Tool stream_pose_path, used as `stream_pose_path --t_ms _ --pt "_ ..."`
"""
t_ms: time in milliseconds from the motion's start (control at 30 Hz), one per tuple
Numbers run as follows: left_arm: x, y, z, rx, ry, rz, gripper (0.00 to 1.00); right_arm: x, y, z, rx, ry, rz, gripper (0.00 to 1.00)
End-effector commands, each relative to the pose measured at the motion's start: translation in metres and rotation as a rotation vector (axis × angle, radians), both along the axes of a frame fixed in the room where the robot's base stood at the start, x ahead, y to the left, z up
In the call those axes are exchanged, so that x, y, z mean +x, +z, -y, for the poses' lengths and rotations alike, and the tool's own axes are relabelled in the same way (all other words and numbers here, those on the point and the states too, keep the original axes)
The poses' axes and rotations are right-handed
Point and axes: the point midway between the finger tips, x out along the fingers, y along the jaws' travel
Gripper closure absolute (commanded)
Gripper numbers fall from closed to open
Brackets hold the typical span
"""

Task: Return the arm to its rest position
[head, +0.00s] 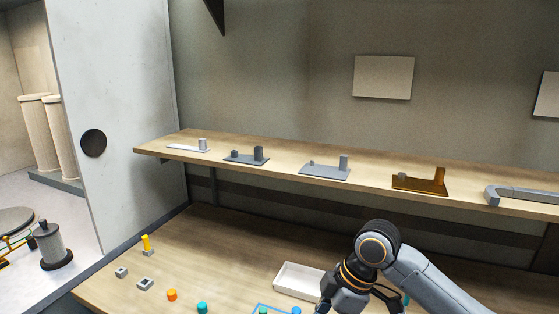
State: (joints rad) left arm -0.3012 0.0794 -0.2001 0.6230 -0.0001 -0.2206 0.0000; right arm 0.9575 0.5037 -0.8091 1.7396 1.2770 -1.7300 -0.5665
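My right arm comes in from the lower right of the head view, over the lower workbench. The body of my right gripper (345,298) is at the bottom edge, beside the white tray (297,280) and covering part of its right side. Its fingers are mostly cut off by the picture's edge, so I cannot tell if they are open or hold anything. My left arm and gripper are not in view.
The lower bench (225,245) bears a yellow peg (146,241), small grey blocks (145,284), an orange piece (171,295) and a teal piece (202,307). Above it, a wooden shelf (275,165) with several fixtures juts out from the wall.

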Motion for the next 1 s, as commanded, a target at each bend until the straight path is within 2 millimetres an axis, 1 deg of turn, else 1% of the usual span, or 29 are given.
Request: stream_pose_path --t_ms 133,267,367,467,567,633,733,833,967,1000 --pt "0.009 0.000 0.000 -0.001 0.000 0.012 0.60 -0.010 -0.019 -0.009 0.016 -0.026 -0.003 0.50" --pt "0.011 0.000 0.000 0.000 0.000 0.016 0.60 -0.020 -0.036 -0.015 0.033 -0.066 -0.003 0.50" --pt "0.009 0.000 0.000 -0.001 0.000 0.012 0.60 -0.031 -0.052 -0.021 0.051 -0.109 -0.005 0.50" --pt "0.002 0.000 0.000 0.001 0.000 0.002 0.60 -0.045 -0.070 -0.027 0.075 -0.174 -0.008 0.50" --pt "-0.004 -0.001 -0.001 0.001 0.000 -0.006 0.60 -0.063 -0.092 -0.031 0.107 -0.274 -0.014 0.50" --pt "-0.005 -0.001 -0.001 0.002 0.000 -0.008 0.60 -0.076 -0.106 -0.030 0.125 -0.360 -0.018 0.50" --pt "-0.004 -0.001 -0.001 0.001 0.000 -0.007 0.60 -0.095 -0.123 -0.023 0.144 -0.497 -0.025 0.50" --pt "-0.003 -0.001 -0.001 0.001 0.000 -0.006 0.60 -0.116 -0.139 -0.010 0.150 -0.649 -0.034 0.50" --pt "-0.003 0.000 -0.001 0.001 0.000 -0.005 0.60 -0.145 -0.156 0.017 0.131 -0.856 -0.042 0.50" --pt "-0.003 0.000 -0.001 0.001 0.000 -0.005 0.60 -0.153 -0.161 0.027 0.119 -0.914 -0.042 0.50"
